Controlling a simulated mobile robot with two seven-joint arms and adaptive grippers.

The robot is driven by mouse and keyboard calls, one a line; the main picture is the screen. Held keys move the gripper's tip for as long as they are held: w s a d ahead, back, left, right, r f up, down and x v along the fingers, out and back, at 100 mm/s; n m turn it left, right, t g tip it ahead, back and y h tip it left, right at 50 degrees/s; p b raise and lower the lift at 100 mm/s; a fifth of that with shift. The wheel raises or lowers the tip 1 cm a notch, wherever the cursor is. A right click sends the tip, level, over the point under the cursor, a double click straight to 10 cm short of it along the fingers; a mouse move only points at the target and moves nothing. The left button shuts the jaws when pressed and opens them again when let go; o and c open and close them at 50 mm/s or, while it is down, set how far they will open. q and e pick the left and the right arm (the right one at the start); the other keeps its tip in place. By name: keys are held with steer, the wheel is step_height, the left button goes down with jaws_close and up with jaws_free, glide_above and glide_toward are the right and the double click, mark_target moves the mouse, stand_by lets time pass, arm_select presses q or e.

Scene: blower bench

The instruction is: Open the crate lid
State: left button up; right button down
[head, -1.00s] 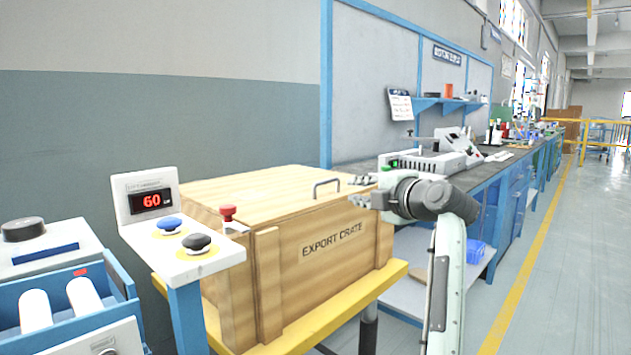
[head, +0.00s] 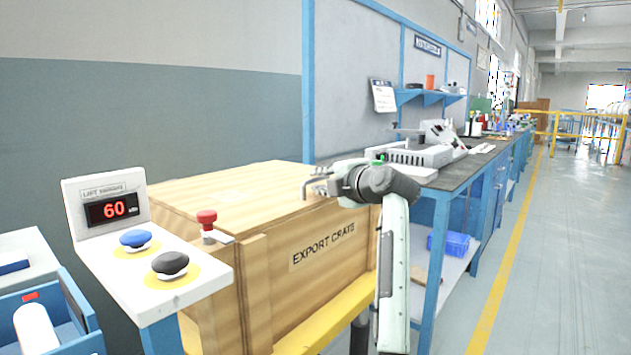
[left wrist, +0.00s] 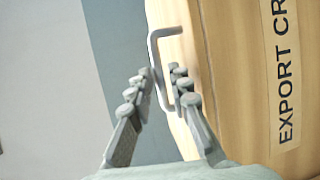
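The wooden crate (head: 310,285) reads "EXPORT CRATE" on its front. Its lid (head: 225,190) lies flat and closed on top. A grey bar handle (head: 306,187) stands at the lid's front edge; it also shows in the left wrist view (left wrist: 154,50). My left gripper (head: 318,183) is at the handle's right side in the head view. In the left wrist view its two fingers (left wrist: 161,88) are apart, with the handle's bar between them. I cannot tell whether either finger touches the bar. My right gripper is not in view.
A panel with a red "60" display (head: 113,209), a blue button (head: 135,239) and a black button (head: 170,264) stands left of the crate. A red knob (head: 207,219) is at the crate's front left. A workbench (head: 440,185) is behind right. The right-hand floor is open.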

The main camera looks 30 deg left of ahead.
arm_select(q)
steer(key=shift+x, duration=1.1)
steer(key=shift+c, duration=0.2)
jaws_close()
